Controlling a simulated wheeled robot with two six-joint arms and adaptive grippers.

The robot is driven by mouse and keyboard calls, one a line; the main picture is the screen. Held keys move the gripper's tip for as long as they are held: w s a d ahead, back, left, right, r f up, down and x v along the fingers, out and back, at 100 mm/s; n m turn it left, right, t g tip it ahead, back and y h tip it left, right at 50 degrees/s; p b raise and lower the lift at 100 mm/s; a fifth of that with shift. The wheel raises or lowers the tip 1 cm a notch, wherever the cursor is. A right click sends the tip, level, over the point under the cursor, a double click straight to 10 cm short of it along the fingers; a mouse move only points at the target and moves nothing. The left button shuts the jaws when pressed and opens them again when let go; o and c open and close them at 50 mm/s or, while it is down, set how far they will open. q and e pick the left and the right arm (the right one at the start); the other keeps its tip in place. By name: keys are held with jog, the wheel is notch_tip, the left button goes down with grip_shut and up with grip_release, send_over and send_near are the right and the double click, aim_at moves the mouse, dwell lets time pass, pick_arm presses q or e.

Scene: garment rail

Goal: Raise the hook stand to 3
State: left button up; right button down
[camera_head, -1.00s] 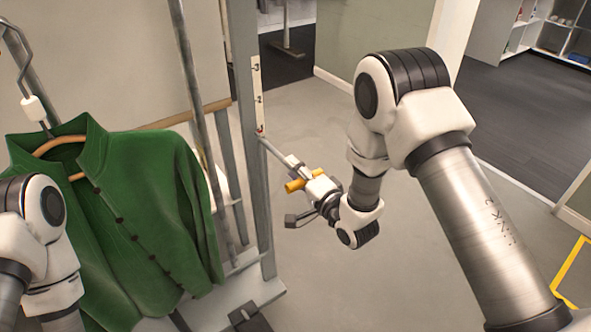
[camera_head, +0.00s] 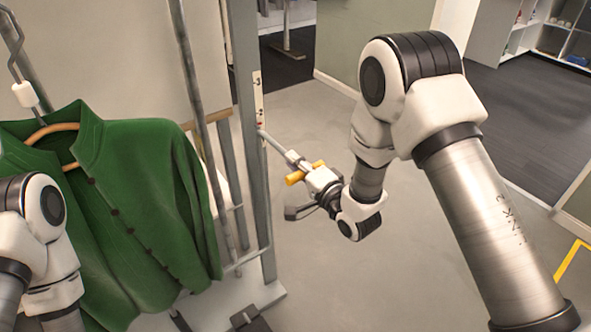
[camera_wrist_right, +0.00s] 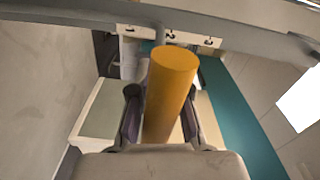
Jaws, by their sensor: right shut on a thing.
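The hook stand's upright grey post (camera_head: 249,150) stands left of centre, with a pale numbered scale strip (camera_head: 257,98) and a small red mark near the rod's end. A thin rod (camera_head: 275,143) runs from the post to a yellow handle (camera_head: 294,178). My right gripper (camera_head: 318,180) is shut on this handle. In the right wrist view the yellow cylinder (camera_wrist_right: 168,95) stands between my two dark fingers. The exact number at the pointer is too small to read. My left arm shows at the left edge, but its gripper is out of view.
A green jacket (camera_head: 150,170) hangs on a wooden hanger from a metal hook (camera_head: 14,45), left of the post. The stand's pale base (camera_head: 245,292) is on the floor. Grey floor (camera_head: 420,270) is open to the right.

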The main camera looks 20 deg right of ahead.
notch_tip(320, 180, up, 12)
jog(key=p, duration=0.6)
jog(key=shift+w+r, duration=0.15)
jog(key=shift+r, duration=0.05)
jog(key=c, duration=1.3)
grip_release()
jog(key=shift+r, duration=0.1)
jog(key=shift+c, duration=0.2)
jog(key=shift+o, duration=1)
